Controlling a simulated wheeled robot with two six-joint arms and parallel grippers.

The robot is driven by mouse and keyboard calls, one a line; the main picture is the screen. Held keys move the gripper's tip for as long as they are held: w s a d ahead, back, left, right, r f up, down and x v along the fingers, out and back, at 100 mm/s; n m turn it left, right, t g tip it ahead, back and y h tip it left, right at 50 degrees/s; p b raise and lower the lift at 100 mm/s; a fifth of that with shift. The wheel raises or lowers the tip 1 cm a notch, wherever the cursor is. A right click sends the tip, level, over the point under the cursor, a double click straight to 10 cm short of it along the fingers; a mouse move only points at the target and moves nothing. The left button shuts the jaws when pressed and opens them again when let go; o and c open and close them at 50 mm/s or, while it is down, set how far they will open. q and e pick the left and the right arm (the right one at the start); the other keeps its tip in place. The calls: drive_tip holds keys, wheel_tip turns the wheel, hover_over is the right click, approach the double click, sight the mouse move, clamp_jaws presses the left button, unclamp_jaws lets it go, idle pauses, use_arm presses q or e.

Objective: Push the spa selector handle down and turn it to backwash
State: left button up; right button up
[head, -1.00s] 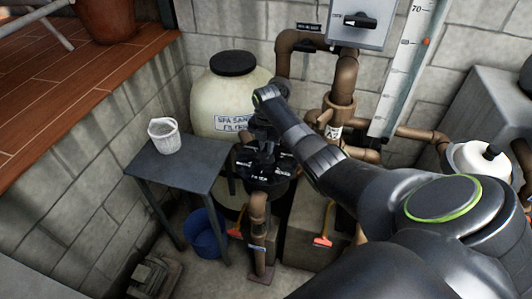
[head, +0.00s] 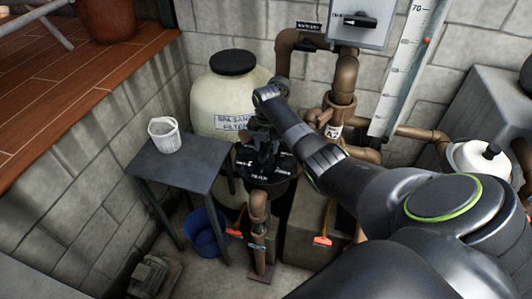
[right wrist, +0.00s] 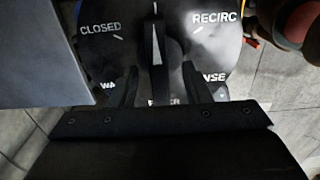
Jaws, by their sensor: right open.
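The spa selector valve (head: 268,190) has a round black top with white labels and stands in front of the spa sand filter (head: 226,97). In the right wrist view its dial (right wrist: 100,55) reads CLOSED, RECIRC and partly covered words ending in NSE and starting with WA. A dark handle (right wrist: 156,50) runs across the dial towards the partly hidden FILTER label. My right gripper (head: 262,152) is over the valve top. In the wrist view its open fingers (right wrist: 160,84) stand on either side of the handle, with gaps visible. No backwash label can be read. My left gripper is not in view.
A grey table (head: 188,172) with a white basket (head: 164,135) stands left of the valve, and a blue bucket (head: 205,232) is on the floor below. Brown pipes (head: 342,85) rise behind my right arm. A brown pipe (head: 258,220) stands in front of the valve.

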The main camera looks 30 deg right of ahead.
wheel_tip(320, 180, up, 7)
drive_tip(key=p, duration=0.7)
drive_tip(key=shift+r, duration=0.15)
drive_tip(key=shift+f, duration=0.2)
